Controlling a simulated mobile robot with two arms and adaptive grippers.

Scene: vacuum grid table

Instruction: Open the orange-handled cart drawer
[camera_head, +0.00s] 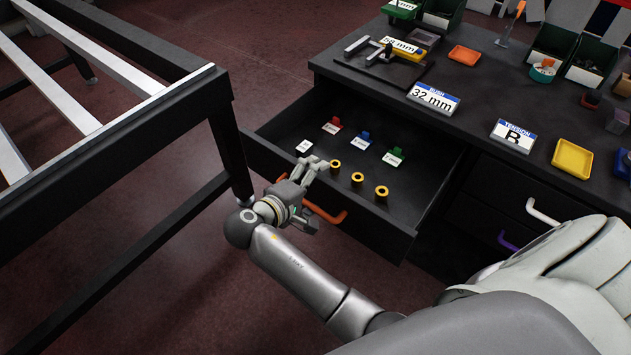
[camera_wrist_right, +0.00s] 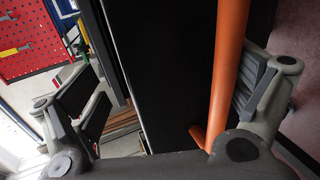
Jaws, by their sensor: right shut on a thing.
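The drawer (camera_head: 390,228) under the black cart top is pulled well out; its inside shows in the head view. Its orange handle (camera_head: 328,212) is on the front face, partly hidden by my right gripper (camera_head: 306,190). My right gripper is shut on the handle, with one finger over the drawer's front edge and the other by the handle. In the right wrist view, the orange handle (camera_wrist_right: 229,70) runs between the fingers, close to the right-hand one, beside the black drawer front (camera_wrist_right: 180,70). My left gripper is not in view.
Inside the drawer lie three yellow rings (camera_head: 358,180) and several coloured tags (camera_head: 364,139). A metal-framed table (camera_head: 110,130) stands close on the left. The cart top (camera_head: 470,90) holds labels, trays and green bins. A white handle (camera_head: 541,212) and a purple handle (camera_head: 508,241) are at right.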

